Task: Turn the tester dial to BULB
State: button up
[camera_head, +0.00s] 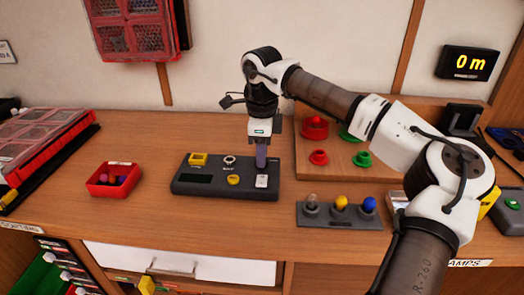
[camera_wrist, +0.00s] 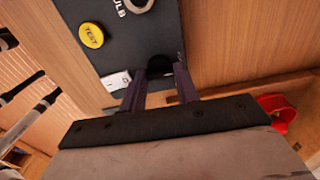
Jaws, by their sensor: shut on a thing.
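The tester (camera_head: 212,188) is a dark grey box on the wooden bench; it also shows in the wrist view (camera_wrist: 128,42). My gripper (camera_head: 261,165) points down over its right end. In the wrist view its purple-grey fingers (camera_wrist: 160,76) are closed on a round black knob, the dial (camera_wrist: 159,62). The dial's pointer and setting cannot be made out. The tester's yellow TEST button (camera_wrist: 91,35) and a pale ring socket (camera_head: 229,160), with lettering ending "ULB" beside it, are clear of my fingers. A white label plate (camera_head: 262,181) lies in front of the dial.
A red bin (camera_head: 113,179) with small parts stands left of the tester. A grey holder (camera_head: 340,217) with several coloured bulbs is at the right. Behind it is a wooden board (camera_head: 372,165) with red and green pieces. Open bench lies between bin and tester.

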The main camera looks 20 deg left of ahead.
jog(key=m, duration=0.5)
jog(key=shift+m+b, duration=0.3)
jog(key=shift+m, duration=0.1)
jog(key=m, duration=0.5)
jog(key=shift+m+b, duration=0.35)
jog(key=shift+m, duration=0.05)
jog(key=o, duration=1)
jog(key=shift+r, duration=0.1)
notch_tip(320, 180, up, 14)
jog(key=shift+f, duration=0.15)
jog(key=shift+f, duration=0.1)
